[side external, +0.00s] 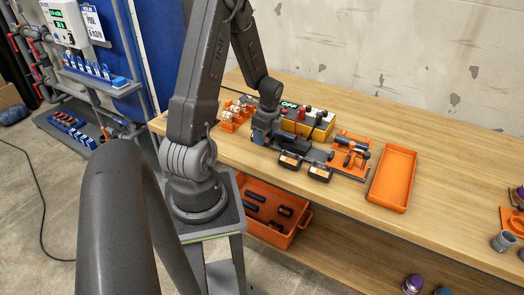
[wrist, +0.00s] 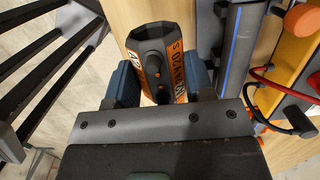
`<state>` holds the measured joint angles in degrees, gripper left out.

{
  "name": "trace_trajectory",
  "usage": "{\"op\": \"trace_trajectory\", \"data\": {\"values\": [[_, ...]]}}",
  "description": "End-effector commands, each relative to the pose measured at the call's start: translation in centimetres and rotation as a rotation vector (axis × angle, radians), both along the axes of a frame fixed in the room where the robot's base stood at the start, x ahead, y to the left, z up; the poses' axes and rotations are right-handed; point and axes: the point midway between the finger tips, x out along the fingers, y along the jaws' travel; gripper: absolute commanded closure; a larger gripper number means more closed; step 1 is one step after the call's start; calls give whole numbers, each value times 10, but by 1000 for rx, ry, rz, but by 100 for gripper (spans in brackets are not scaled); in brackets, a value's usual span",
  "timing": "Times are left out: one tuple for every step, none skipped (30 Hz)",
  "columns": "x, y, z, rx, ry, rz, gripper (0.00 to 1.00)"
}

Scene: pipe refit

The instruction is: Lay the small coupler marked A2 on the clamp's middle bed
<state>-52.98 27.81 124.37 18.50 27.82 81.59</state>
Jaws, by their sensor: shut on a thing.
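In the wrist view, my gripper (wrist: 161,82) is shut on a dark octagonal coupler (wrist: 152,42) with orange lettered bands. In the side view, my gripper (side external: 263,131) is over the bench, left of an orange clamp-like fixture (side external: 350,156). The held coupler is too small to make out there. The fixture's beds cannot be told apart. Two dark blocks with orange labels (side external: 289,160) (side external: 320,173) sit at the bench's front edge.
A yellow-sided box (side external: 318,133) with a green OFF display stands behind my gripper. An empty orange tray (side external: 393,179) lies right of the fixture. An orange bin (side external: 268,208) with dark parts is below the bench front. A blue-striped pipe (wrist: 241,45) runs right of the held coupler.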

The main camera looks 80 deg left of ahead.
Motion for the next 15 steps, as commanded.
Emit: {"op": "trace_trajectory", "data": {"values": [[0, 0, 0, -1, 1, 0, 73], [0, 0, 0, -1, 1, 0, 73], [0, 0, 0, -1, 1, 0, 73], [0, 0, 0, -1, 1, 0, 73], [0, 0, 0, -1, 1, 0, 73], [1, 0, 0, 0, 0, 0, 73], [3, 0, 0, 0, 0, -1, 73], [7, 1, 1, 1, 0, -2, 73], [13, 1, 3, 2, 0, -3, 73], [20, 2, 4, 5, 1, -3, 73], [28, 2, 6, 6, 1, -5, 73], [40, 3, 10, 9, 1, -6, 73], [50, 2, 13, 9, 1, -6, 73], [61, 1, 16, 9, 2, -6, 73], [74, -1, 20, 9, 2, -7, 73]]}}
